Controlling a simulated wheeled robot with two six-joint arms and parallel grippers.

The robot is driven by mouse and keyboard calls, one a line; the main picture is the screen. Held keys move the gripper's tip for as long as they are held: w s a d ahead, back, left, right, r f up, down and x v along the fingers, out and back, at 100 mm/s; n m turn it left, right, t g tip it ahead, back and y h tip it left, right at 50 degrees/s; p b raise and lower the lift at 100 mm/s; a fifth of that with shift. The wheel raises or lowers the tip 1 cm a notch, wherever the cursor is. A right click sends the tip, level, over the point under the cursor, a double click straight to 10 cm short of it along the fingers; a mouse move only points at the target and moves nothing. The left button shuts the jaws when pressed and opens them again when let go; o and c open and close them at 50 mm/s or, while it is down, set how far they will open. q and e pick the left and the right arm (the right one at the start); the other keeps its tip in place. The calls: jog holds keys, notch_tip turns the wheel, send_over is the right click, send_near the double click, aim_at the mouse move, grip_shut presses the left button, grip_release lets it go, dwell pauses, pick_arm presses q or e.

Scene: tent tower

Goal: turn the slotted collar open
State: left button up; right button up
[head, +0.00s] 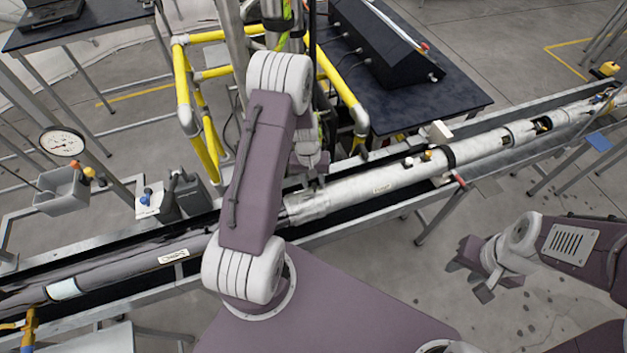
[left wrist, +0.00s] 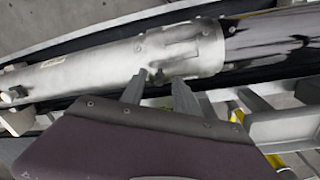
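The slotted collar (head: 308,206) is a pale metal sleeve on the long tube over the trough. In the left wrist view the collar (left wrist: 182,48) shows cut slots and small screws, with the dark tube entering at its right. My left gripper (left wrist: 160,82) has its two fingers apart, with the tips at the collar's lower edge. A small projection shows between the tips; whether they touch it I cannot tell. In the head view my left gripper (head: 318,184) is above the collar, partly hidden by my arm. My right gripper (head: 475,268) hangs away from the tube at right.
The tube lies in a long metal trough (head: 375,214) crossing the view. Yellow railings (head: 184,85) and a dark table (head: 425,95) stand behind. A pressure gauge (head: 62,142) and a grey bin (head: 62,192) are at left. Floor near my right gripper is clear.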

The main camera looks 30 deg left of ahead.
pick_arm(q)
grip_shut()
jog(key=shift+w, duration=0.1)
dwell(1.2)
